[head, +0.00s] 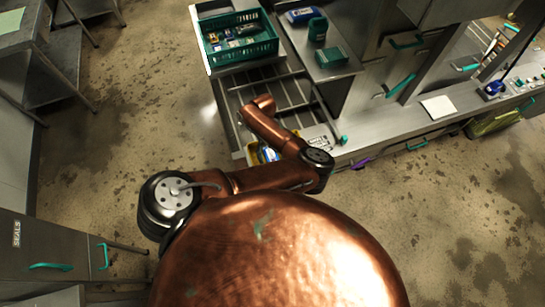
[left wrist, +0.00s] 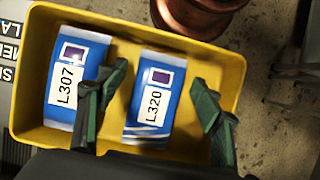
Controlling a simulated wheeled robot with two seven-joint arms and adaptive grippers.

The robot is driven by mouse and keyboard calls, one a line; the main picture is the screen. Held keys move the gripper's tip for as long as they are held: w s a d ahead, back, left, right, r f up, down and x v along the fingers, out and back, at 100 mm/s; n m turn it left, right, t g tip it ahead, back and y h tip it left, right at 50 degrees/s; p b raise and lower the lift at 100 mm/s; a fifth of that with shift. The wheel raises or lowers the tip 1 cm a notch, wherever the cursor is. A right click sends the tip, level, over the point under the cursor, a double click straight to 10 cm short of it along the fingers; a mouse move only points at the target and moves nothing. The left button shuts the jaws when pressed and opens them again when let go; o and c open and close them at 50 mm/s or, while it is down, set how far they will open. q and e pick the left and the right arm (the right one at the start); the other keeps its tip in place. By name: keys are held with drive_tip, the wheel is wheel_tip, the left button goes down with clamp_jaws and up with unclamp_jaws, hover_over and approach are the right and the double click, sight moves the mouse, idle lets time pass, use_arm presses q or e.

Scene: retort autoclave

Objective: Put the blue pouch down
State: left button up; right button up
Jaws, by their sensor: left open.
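Two blue-and-white pouches lie side by side in a yellow bin (left wrist: 215,50) in the left wrist view. The pouch labelled L307 (left wrist: 75,75) is on the left, and the pouch labelled L320 (left wrist: 152,95) is on the right. My left gripper (left wrist: 160,80) is open, with its green fingers apart on either side of L320. The left finger overlaps the edge of L307 in the picture; I cannot tell whether it touches. In the head view the yellow bin (head: 252,155) shows only partly beside my left arm, and the gripper is hidden. My right gripper is in neither view.
A green crate (head: 275,45) with several small packs stands at the back on a steel surface. Slatted steel racking (head: 240,82) is below it. A blue pack (head: 301,15) and green containers (head: 330,58) stand on the counter at right. Open floor (head: 420,230) lies at lower right.

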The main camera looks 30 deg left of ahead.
sight(269, 149)
use_arm(q)
drive_tip(key=shift+r, duration=0.15)
drive_tip(key=shift+w+a+r, duration=0.1)
drive_tip(key=shift+r, duration=0.15)
drive_tip(key=b+v, duration=0.2)
drive_tip(key=v, duration=0.9)
drive_tip(key=shift+r, duration=0.2)
drive_tip(key=shift+a, duration=0.1)
idle(0.6)
